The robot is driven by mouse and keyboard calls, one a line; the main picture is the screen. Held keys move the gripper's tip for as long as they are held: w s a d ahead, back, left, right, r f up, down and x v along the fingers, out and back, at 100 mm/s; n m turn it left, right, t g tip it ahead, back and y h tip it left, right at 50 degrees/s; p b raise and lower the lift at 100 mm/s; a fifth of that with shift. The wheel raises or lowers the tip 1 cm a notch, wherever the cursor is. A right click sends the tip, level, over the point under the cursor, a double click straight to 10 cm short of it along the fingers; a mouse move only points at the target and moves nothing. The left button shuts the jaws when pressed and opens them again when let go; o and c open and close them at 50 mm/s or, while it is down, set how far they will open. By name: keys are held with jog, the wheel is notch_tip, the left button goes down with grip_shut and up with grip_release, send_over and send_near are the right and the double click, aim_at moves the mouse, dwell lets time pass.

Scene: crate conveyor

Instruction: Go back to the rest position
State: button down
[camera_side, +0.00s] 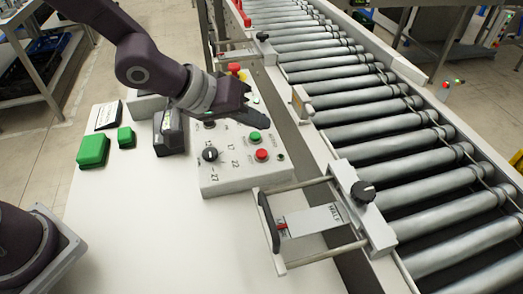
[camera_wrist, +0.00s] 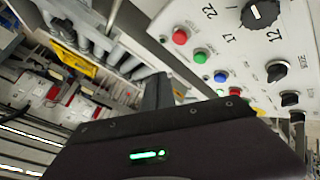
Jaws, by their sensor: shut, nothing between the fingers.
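My gripper (camera_side: 262,120) is above the white control panel (camera_side: 222,182), shut, with nothing between its fingers. In the wrist view its dark body fills the lower middle, and a finger (camera_wrist: 158,92) sticks up in front of the panel (camera_wrist: 222,32). The panel carries a black rotary knob (camera_side: 210,154), a green button (camera_side: 254,137) and a red button (camera_side: 261,155). In the wrist view the knob (camera_wrist: 260,13), red button (camera_wrist: 180,37) and green button (camera_wrist: 200,56) show to the right of the finger. My arm hides part of the panel's far end.
A roller conveyor (camera_side: 384,120) runs along the right. A sliding stop with a black knob (camera_side: 363,192) sits at its near edge. Green blocks (camera_side: 93,149) and a dark device (camera_side: 169,132) stand on the white table (camera_side: 120,225), left of the panel. The table's front is clear.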

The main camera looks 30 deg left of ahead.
dwell(0.6)
jog(key=s+a+r+y, duration=0.3)
jog(key=s+a+r, duration=0.25)
jog(key=a, duration=0.25)
jog(key=s+a+r+y, duration=0.2)
jog(key=s+a+r, duration=0.2)
jog(key=s+a, duration=0.25)
jog(key=s+a+m+g, duration=0.2)
jog(key=s+a, duration=0.1)
jog(key=s, duration=1)
jog(key=shift+s+r, duration=0.25)
jog(key=shift+r, duration=0.1)
